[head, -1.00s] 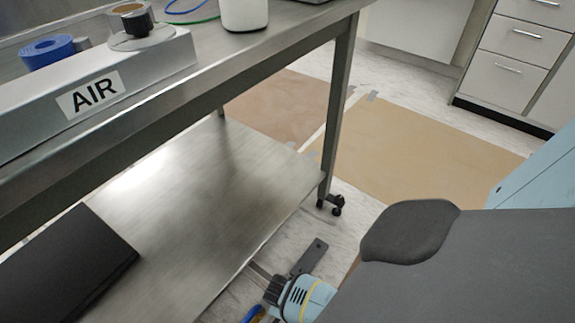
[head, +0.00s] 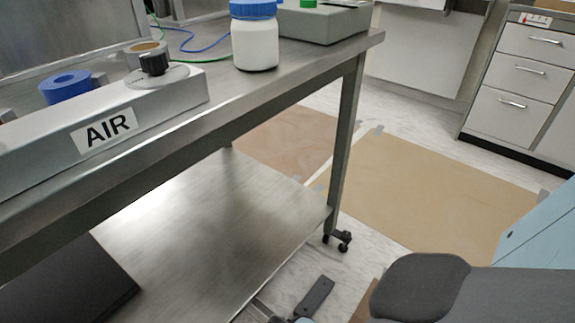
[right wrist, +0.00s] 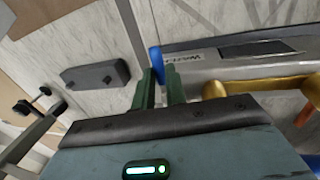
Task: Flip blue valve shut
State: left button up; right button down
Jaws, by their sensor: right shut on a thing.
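The blue valve handle (right wrist: 156,62) shows in the right wrist view as a narrow upright blue strip. My right gripper (right wrist: 160,80) has its two green fingers closed on it, one on each side. Most of the handle's lower part is hidden between the fingers. Brass-coloured fittings (right wrist: 290,85) lie just right of the fingers. The head view does not show the valve or my right fingers. My left gripper is in neither view.
A steel table (head: 345,150) with a lower shelf stands at the left, bearing an AIR box (head: 185,92) and a white bottle (head: 255,45). A dark bar (head: 315,297) shows low on the floor side, near a caster (head: 338,241). Drawers (head: 520,75) stand far right.

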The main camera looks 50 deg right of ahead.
jog(key=c, duration=1.4)
grip_release()
jog(key=shift+c, duration=0.2)
jog(key=shift+r, duration=0.1)
